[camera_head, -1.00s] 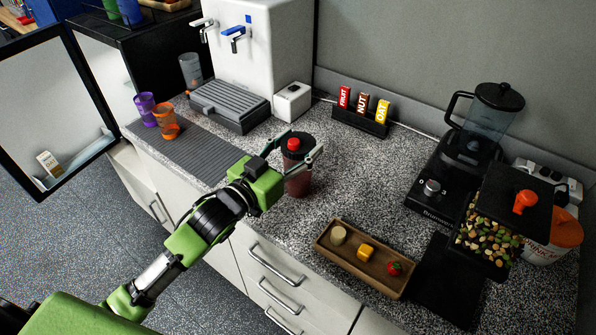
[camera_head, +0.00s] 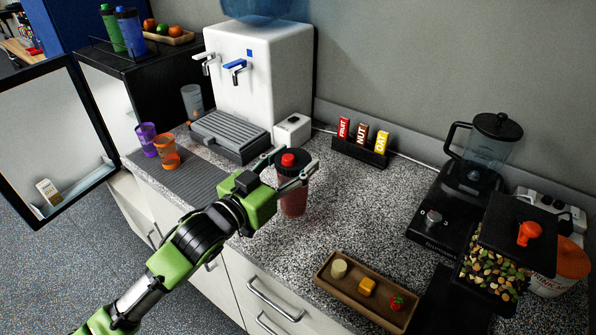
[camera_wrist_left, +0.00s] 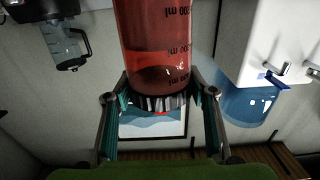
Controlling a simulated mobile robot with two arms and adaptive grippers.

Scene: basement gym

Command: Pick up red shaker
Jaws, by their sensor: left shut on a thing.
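The red shaker (camera_head: 293,199) is upright, with a translucent red body, a black lid and a red cap on top. My left gripper (camera_head: 294,170) is shut on it near the lid, with a finger on each side. The shaker appears to be a little above the speckled counter (camera_head: 350,210), though the gap under its base is hard to make out. In the left wrist view the shaker's red body (camera_wrist_left: 157,45) with dark volume marks shows between the fingers of my left gripper (camera_wrist_left: 160,100). My right gripper is not in view.
A snack bar holder (camera_head: 360,148) and a white water dispenser (camera_head: 262,75) stand behind. Purple (camera_head: 146,138) and orange (camera_head: 166,152) cups are left. A wooden tray (camera_head: 345,290) lies at the front, and a blender (camera_head: 485,145) stands right. Counter right of the shaker is clear.

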